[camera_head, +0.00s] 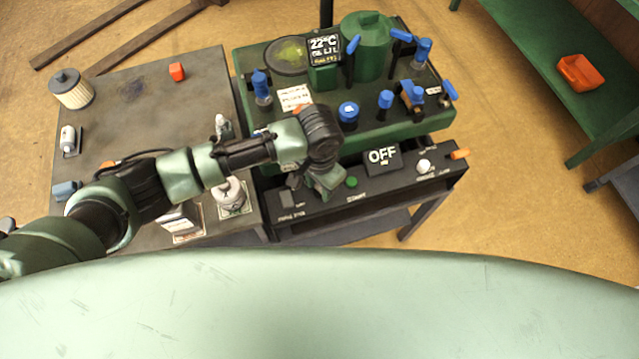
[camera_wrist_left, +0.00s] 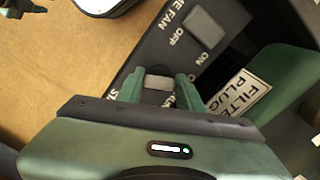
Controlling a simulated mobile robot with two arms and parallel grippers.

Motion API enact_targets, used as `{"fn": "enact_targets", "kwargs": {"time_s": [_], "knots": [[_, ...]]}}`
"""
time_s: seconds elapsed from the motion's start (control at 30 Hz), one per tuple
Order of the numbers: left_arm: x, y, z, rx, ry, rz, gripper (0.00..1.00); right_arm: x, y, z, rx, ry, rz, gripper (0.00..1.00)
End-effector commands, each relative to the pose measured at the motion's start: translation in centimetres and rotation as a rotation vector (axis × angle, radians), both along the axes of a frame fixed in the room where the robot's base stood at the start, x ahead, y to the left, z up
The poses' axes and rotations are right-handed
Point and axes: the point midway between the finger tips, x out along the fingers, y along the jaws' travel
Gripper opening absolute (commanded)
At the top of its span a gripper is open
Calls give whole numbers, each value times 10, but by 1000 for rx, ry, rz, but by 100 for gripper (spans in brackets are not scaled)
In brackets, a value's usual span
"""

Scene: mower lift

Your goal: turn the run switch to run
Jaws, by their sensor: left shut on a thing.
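My left gripper (camera_head: 326,190) is at the front control panel (camera_head: 412,182) of the green machine (camera_head: 420,135). In the left wrist view its fingers (camera_wrist_left: 158,88) are shut on a small grey switch (camera_wrist_left: 158,82), one finger on each side. Lettering beside this switch begins "STA", and the rest is partly hidden by the fingers. A larger grey rocker (camera_wrist_left: 203,27) next to it is marked FAN, OFF and ON. The panel's display (camera_head: 382,157) reads OFF. My gripper hides the held switch in the head view. My right gripper is not in view.
A green button (camera_head: 351,182), a white knob (camera_head: 424,166) and an orange piece (camera_head: 460,153) sit along the panel. Blue-handled parts stand on the machine. A dark table (camera_head: 130,105) with a filter (camera_head: 70,88) is at left.

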Motion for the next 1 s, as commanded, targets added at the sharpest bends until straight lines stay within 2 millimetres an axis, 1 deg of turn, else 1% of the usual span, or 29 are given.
{"fn": "enact_targets", "kwargs": {"time_s": [0.27, 0.5, 0.7, 1.0], "knots": [[1, 0, 4, 1, -1, -170, 0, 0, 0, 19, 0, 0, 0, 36], [2, 1, 4, 0, 0, -392, 0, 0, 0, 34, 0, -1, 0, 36], [3, 1, 3, 0, -1, -581, 0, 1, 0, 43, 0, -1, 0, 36], [5, 1, 2, 0, -3, -826, 0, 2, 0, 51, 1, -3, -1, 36]]}}
